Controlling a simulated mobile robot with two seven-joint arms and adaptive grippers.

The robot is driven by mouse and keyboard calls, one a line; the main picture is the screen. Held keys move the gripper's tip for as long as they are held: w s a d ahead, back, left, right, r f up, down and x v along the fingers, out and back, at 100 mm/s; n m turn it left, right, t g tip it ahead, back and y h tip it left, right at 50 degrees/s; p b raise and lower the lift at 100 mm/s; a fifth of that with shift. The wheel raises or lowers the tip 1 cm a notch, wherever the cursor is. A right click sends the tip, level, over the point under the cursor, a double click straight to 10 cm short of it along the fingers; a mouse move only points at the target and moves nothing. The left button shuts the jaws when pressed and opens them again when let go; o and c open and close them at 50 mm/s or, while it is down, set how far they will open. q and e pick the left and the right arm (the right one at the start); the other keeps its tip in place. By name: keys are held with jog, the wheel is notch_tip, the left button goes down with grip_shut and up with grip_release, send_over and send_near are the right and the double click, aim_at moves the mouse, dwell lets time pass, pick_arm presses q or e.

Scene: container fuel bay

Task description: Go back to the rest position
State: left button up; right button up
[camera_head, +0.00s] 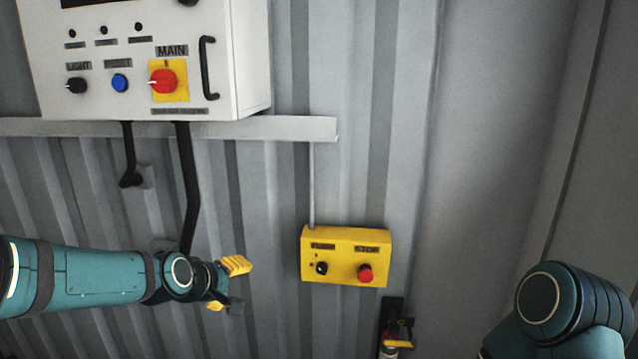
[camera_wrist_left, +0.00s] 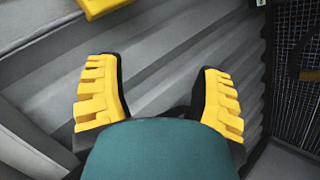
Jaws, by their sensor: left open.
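My left gripper (camera_head: 226,283) comes in from the left in the head view, in front of the corrugated wall and below the white control panel. It is open and empty. In the left wrist view its two yellow fingers (camera_wrist_left: 160,95) stand wide apart with nothing between them. My right arm shows only as a teal link at the lower right of the head view; its gripper is out of view.
A white panel (camera_head: 235,60) with a red MAIN switch (camera_head: 163,81) hangs at upper left. A yellow box (camera_head: 345,240) with a black knob and a red STOP button (camera_head: 365,273) is right of my left gripper. A small valve-like item (camera_head: 397,335) sits lower down.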

pick_arm(q)
jog(key=s+d+f+m+g+b, duration=0.1)
jog(key=s+d+f, duration=0.15)
jog(key=f, duration=0.55)
jog(key=s+d+f+m+g, duration=0.1)
jog(key=s+f+g, duration=0.15)
jog(key=f, duration=0.45)
jog(key=s+d+f+m+b, duration=0.1)
jog(key=s+f, duration=0.2)
jog(key=f, duration=0.5)
jog(key=s+d+f+m+g+b, duration=0.1)
jog(key=s+f+m+g, duration=0.1)
jog(key=s+f, duration=0.6)
jog(key=s+d+f+m+g+b, duration=0.1)
jog(key=s+d+f+m+g, duration=0.1)
jog(key=s+f, duration=0.5)
jog(key=shift+s+d+f+h, duration=0.3)
jog(key=shift+s+f, duration=0.1)
jog(key=shift+s, duration=0.3)
